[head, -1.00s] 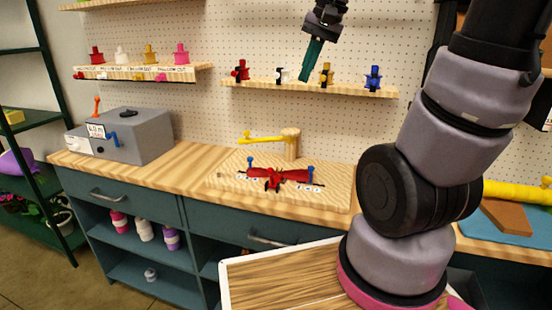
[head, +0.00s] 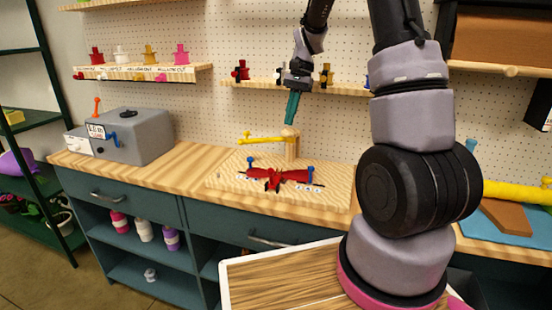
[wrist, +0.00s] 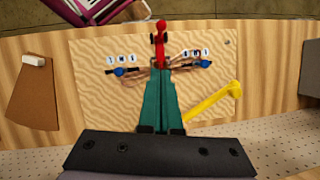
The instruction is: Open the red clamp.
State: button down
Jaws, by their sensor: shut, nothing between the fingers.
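My gripper (head: 290,121), with teal fingers, is shut and empty. It points down above the back of the board, above and apart from the clamp. I cannot tell from these views whether the clamp's jaws are open.
A wooden post with a yellow arm (head: 262,139) stands at the back of the board, close below my gripper. A grey box (head: 135,136) with levers stands to the left. A shelf (head: 345,90) with several small coloured pieces is behind. The counter left of the board is clear.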

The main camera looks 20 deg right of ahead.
jog(key=shift+w+f, duration=0.1)
jog(key=shift+f, duration=0.15)
send_near(271, 176)
notch_tip(271, 176, down, 3)
jog(key=w+d, duration=0.2)
jog(key=w, duration=0.1)
jog(key=shift+s+a+f, duration=0.3)
jog(key=shift+s+a, duration=0.25)
jog(key=shift+s+a+f, duration=0.35)
jog(key=shift+s+a, duration=0.2)
jog(key=shift+a, duration=0.05)
jog(key=shift+s+a+f, duration=0.2)
jog(key=shift+s+a, duration=0.05)
jog(key=shift+a, duration=0.05)
jog(key=shift+s+a, duration=0.1)
